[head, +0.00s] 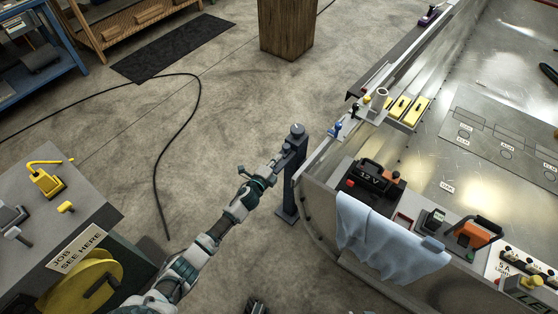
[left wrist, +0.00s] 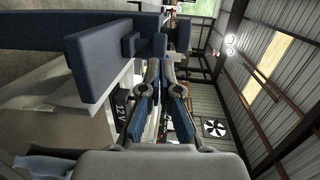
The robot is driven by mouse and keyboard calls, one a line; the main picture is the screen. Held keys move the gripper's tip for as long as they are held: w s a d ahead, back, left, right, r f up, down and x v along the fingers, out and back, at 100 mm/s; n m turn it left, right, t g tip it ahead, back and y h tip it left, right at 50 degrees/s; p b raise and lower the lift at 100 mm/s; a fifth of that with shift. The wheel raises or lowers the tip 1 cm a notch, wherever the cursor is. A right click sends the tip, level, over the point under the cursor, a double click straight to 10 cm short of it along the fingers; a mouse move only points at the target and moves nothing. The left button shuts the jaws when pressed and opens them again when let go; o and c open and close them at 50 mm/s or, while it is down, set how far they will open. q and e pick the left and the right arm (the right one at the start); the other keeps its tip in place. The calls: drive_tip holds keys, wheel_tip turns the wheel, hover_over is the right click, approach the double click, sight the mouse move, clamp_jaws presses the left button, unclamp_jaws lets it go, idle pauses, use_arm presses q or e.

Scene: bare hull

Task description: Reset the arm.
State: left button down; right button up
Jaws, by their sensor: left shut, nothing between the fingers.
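My left arm reaches up from the bottom of the head view. Its gripper (head: 272,172) is at the dark blue-grey post (head: 288,190) beside the hull's corner; whether they touch I cannot tell. In the left wrist view the two fingers (left wrist: 160,68) are close together, shut and empty. Blue-grey blocky parts (left wrist: 100,55) fill the upper left just past the fingertips. A small dark shape (head: 257,306) at the bottom edge of the head view may be part of my right gripper; its fingers cannot be made out.
The metal hull (head: 320,200) stands right, with a light blue cloth (head: 385,235) over its edge, a black battery (head: 375,182) and yellow blocks (head: 408,108). A workbench (head: 75,195) is at left, a wooden block (head: 287,28) behind. Open floor (head: 225,110) lies between; a cable (head: 195,110) crosses it.

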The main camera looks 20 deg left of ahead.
use_arm(q)
drive_tip(key=a+p+v, duration=0.1)
drive_tip(key=p+v, duration=0.1)
drive_tip(key=v, duration=0.8)
drive_tip(key=s+a+f+n+g+y+p, duration=0.2)
drive_tip(key=s+f+n+g+y+p, duration=0.35)
drive_tip(key=s+f+n, duration=0.85)
drive_tip(key=s+d+f+n+g+h, duration=0.1)
drive_tip(key=s+f+g, duration=0.3)
drive_tip(key=s, duration=1)
drive_tip(key=s+d+f+n+g+h, duration=0.1)
drive_tip(key=s+f+g, duration=0.4)
drive_tip(key=s+f, duration=0.6)
drive_tip(key=s+d+n, duration=0.1)
drive_tip(key=s+n, duration=0.1)
drive_tip(key=s, duration=0.1)
drive_tip(key=shift+s+p, duration=0.15)
drive_tip(key=shift+p, duration=0.25)
use_arm(e)
drive_tip(key=s+f+g, duration=0.1)
drive_tip(key=s+f, duration=0.2)
drive_tip(key=f, duration=0.7)
drive_tip(key=s+d+f+g, duration=0.1)
drive_tip(key=s+f, duration=0.3)
drive_tip(key=f, duration=0.6)
drive_tip(key=shift+d+f+g, duration=0.15)
drive_tip(key=shift+g, duration=0.15)
use_arm(q)
drive_tip(key=shift+a, duration=0.2)
drive_tip(key=shift+d, duration=0.1)
